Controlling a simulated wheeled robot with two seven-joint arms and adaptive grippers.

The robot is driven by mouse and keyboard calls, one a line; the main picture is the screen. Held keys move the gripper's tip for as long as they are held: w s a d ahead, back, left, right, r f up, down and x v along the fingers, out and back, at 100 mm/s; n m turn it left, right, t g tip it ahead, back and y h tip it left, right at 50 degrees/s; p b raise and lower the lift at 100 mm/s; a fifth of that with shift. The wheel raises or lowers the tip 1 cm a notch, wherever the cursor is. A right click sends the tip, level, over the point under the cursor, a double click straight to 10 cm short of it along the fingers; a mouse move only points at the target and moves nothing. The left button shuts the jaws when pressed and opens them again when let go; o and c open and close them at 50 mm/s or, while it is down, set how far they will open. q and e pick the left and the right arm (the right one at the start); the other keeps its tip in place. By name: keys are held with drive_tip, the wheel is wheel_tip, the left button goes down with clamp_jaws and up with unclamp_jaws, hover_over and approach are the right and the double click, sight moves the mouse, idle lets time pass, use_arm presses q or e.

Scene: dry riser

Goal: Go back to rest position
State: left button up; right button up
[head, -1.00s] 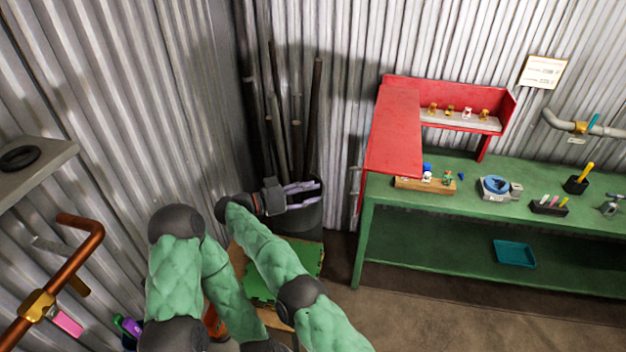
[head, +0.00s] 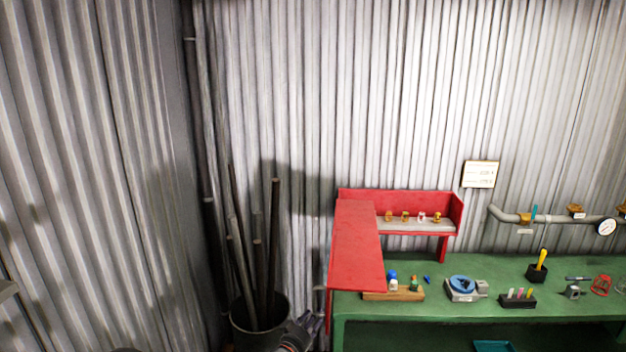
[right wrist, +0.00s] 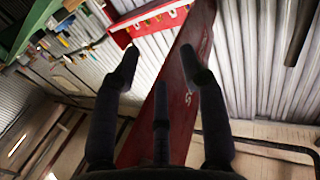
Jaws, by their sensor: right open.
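Behind the fingers is a long red panel (right wrist: 180,95), which the gripper appears not to hold. My left gripper is out of view.
A green workbench (head: 480,312) stands at the right, carrying a red shelf unit (head: 355,245), a wooden block (head: 393,294) and small tools. A dark bin (head: 240,318) with long poles (head: 270,240) stands in the corner. A pipe with a gauge (head: 606,227) runs along the corrugated wall.

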drive_tip(key=s+d+f+n+g+y, duration=0.2)
drive_tip(key=s+d+f+g+y, duration=0.15)
drive_tip(key=s+f, duration=0.5)
drive_tip(key=s+d+f+n+g+y, duration=0.15)
drive_tip(key=s+d+f+y, duration=0.4)
drive_tip(key=f, duration=0.65)
drive_tip(key=s+f+g+y, duration=0.1)
drive_tip(key=s+g, duration=0.2)
drive_tip(key=s, duration=0.9)
drive_tip(key=s+m+g+y, duration=0.1)
drive_tip(key=s+g, duration=0.2)
drive_tip(key=s, duration=0.8)
drive_tip(key=s+f+g+y, duration=0.1)
drive_tip(key=s+g, duration=0.3)
drive_tip(key=s, duration=0.8)
drive_tip(key=shift+s+d+f+y, duration=0.3)
drive_tip(key=shift+d, duration=0.15)
drive_tip(key=shift+d, duration=0.1)
